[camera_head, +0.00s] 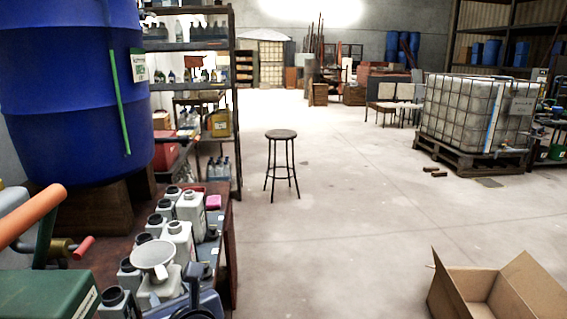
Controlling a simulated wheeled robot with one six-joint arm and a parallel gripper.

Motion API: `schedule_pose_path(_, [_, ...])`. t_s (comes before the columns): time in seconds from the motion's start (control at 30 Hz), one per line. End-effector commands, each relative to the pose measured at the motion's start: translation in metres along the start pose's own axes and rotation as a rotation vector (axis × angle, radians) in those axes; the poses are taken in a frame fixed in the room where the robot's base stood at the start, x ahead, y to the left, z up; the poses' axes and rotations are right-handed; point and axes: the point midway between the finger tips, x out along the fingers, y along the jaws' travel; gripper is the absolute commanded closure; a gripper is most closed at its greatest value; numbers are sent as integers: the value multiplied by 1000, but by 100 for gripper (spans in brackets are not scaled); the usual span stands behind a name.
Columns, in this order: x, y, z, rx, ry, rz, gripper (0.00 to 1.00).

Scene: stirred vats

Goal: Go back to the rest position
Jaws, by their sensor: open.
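My gripper is not in view, and no part of my arm can be made out for certain. The view looks out over a workshop floor (330,225) from beside a crowded table. A big blue barrel (65,90) fills the upper left. An orange-ended handle (30,215) and a dark green box (48,296) show at the lower left, cut off by the frame.
A stool (282,165) stands on the open floor. An open cardboard box (490,290) lies at the lower right. A caged white tank (470,112) stands on a pallet (470,158) at the right. Shelving (233,100) stands behind the table. The middle floor is mostly clear.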

Motion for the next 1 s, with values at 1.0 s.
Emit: schedule_pose_path(1.0, [84, 0, 2, 1, 0, -1, 57])
